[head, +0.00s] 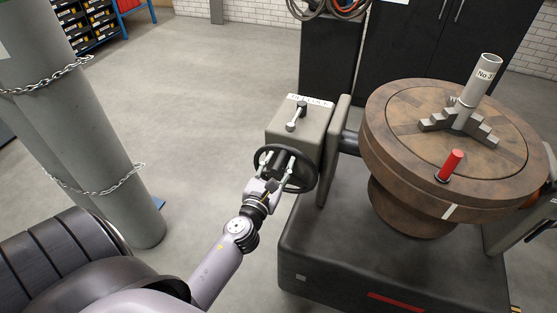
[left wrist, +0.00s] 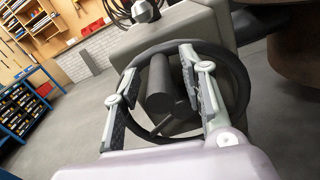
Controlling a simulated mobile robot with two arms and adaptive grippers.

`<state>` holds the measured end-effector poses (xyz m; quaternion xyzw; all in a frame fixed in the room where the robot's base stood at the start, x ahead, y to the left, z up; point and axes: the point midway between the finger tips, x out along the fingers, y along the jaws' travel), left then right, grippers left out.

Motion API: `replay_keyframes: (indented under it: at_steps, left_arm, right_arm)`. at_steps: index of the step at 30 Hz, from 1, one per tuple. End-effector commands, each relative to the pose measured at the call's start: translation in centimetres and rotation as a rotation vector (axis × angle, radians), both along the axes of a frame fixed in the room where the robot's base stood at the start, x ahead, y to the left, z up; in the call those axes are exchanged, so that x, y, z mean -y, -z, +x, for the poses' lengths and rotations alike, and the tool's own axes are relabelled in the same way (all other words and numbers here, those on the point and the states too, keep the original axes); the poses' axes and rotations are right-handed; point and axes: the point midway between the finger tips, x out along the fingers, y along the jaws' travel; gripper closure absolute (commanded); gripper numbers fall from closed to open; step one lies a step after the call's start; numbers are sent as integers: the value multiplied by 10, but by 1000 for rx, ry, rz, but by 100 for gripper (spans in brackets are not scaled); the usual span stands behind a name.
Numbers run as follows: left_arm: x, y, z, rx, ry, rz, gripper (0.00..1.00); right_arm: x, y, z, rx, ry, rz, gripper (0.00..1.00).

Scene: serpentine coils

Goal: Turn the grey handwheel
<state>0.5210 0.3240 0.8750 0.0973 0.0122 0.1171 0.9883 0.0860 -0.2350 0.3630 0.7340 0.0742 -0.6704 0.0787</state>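The grey handwheel is a dark ring on the front of a grey gearbox in the head view, its rim (head: 314,178) tilted towards me. In the left wrist view its rim (left wrist: 243,88) circles behind my fingers, with a thick dark hub or grip (left wrist: 160,85) inside it. My left gripper (head: 279,166) is at the wheel. In the left wrist view its two fingers (left wrist: 158,88) are spread wide, one on each side of that dark cylinder, with visible gaps. Whether a finger touches the rim is unclear. My right gripper is not in view.
The gearbox (head: 284,124) carries a small lever (head: 296,117) on top. A round brown turntable (head: 400,180) with a red peg (head: 450,165) and a grey tube (head: 482,80) stands at right on a dark base (head: 335,255). Chained grey cylinders (head: 85,130) stand at left. Floor between is clear.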

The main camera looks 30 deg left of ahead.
Motion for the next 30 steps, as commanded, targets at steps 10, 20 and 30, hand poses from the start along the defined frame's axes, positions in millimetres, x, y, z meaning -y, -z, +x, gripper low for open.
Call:
replay_keyframes:
  at_steps: [10,20,30]
  left_arm:
    - [0,0,0,0,0,0,76]
    - [0,0,0,1,1,0,98]
    - [0,0,0,1,1,-1,100]
  right_arm:
    - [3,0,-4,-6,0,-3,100]
    - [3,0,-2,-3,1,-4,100]
    - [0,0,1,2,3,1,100]
